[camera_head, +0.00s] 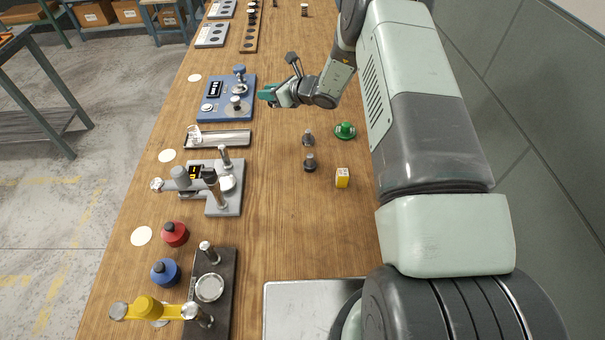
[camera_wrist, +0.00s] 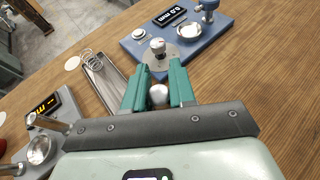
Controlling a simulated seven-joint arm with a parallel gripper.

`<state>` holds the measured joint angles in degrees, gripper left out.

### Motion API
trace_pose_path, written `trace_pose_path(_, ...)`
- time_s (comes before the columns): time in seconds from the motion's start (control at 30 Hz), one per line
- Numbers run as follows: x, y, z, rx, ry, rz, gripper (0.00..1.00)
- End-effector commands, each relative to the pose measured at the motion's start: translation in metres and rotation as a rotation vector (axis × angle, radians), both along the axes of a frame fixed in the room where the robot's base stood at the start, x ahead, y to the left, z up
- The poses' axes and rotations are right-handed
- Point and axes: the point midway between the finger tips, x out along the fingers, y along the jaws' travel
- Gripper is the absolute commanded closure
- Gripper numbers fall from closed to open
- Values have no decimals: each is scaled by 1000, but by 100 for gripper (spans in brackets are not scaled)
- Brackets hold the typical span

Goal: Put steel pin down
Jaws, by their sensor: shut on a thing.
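My gripper (camera_head: 268,97) is over the table, just right of the blue device (camera_head: 212,108). In the wrist view its two teal fingers (camera_wrist: 160,76) are shut on the steel pin (camera_wrist: 158,96), whose rounded silver end shows between them. The rest of the pin is hidden by the fingers. In the wrist view, the blue device's round grey plate with a metal knob (camera_wrist: 158,46) lies just beyond the fingertips. I cannot tell the pin's exact height above the table.
Bare wood (camera_head: 275,185) lies between the devices and small parts.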

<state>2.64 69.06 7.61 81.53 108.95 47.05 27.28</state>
Motion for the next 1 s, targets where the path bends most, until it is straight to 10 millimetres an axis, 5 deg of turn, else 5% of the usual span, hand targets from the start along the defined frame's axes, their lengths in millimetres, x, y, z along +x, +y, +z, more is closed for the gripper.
trace_pose_path(0.17, -53, -39, -18, -12, 21, 60, 100)
trace_pose_path(0.3, -122, -68, -26, -31, 32, 152, 100)
trace_pose_path(0.6, -260, -92, -10, -71, 44, 329, 100)
trace_pose_path(0.83, -309, -93, 2, -87, 49, 385, 100)
trace_pose_path(1.0, -316, -92, -21, -85, 53, 394, 100)
